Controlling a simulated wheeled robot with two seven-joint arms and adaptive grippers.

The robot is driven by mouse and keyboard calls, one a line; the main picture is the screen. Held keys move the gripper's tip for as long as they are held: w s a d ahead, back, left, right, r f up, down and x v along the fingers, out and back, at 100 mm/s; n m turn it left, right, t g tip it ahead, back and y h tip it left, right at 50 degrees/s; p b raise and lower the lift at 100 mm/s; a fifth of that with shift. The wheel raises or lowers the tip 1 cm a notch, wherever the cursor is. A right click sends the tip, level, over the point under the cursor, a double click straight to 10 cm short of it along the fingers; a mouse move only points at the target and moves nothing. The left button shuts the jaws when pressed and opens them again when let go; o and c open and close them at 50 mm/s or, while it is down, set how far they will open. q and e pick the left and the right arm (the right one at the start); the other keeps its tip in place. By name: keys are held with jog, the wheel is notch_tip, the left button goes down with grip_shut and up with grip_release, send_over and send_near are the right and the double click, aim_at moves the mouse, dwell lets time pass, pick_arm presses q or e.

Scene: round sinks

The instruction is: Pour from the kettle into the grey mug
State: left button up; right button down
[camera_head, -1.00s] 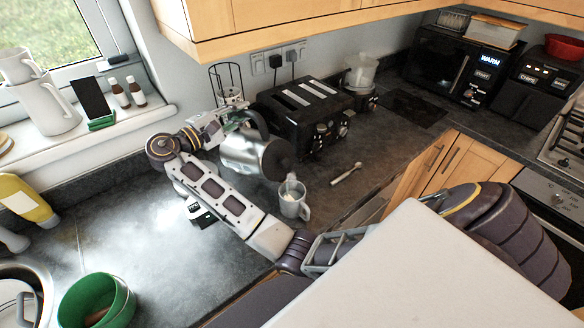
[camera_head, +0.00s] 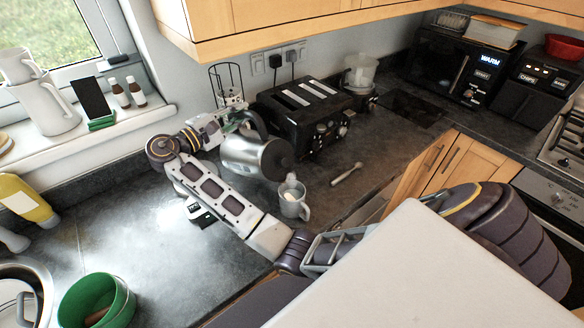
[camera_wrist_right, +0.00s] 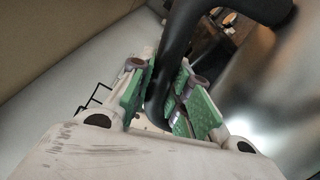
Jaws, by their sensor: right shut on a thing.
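The steel kettle (camera_head: 243,157) with a dark lid is tilted to the right above the counter. The grey mug (camera_head: 294,207) stands upright on the counter, just below and right of the kettle's lowered end. Something pale shows between the kettle and the mug's rim; I cannot tell whether it is spout or liquid. There is pale content inside the mug. My right gripper (camera_head: 236,116) is shut on the kettle's black handle, behind the body. In the right wrist view, its green-padded fingers (camera_wrist_right: 165,100) close around the handle (camera_wrist_right: 176,45). My left gripper is out of view.
A black toaster (camera_head: 305,110) stands behind the mug, with a wire rack (camera_head: 228,85) left of it. A light spoon-like utensil (camera_head: 347,174) lies right of the mug. A green bowl (camera_head: 97,302) stands at front left. The counter left of my arm is mostly clear.

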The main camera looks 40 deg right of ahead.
aim_at(231, 117)
jog(key=w+f+n, duration=0.1)
jog(key=w, duration=0.1)
jog(key=w+f+n, duration=0.1)
jog(key=shift+a+f+n, duration=0.25)
jog(key=shift+f+n, duration=0.05)
jog(key=shift+f, duration=0.05)
jog(key=shift+w+f+n, duration=0.25)
jog(key=shift+n, duration=0.05)
jog(key=shift+w+a+f+n, duration=0.1)
jog(key=shift+w+n, duration=0.05)
jog(key=shift+n, duration=0.15)
jog(key=shift+w+a+f+n, duration=0.1)
jog(key=shift+w+f+n, duration=0.3)
jog(key=shift+n, duration=0.1)
jog(key=w+f+n, duration=0.5)
jog(key=f+n, duration=0.3)
jog(key=f, duration=0.1)
jog(key=shift+a+n, duration=0.4)
dwell(0.4)
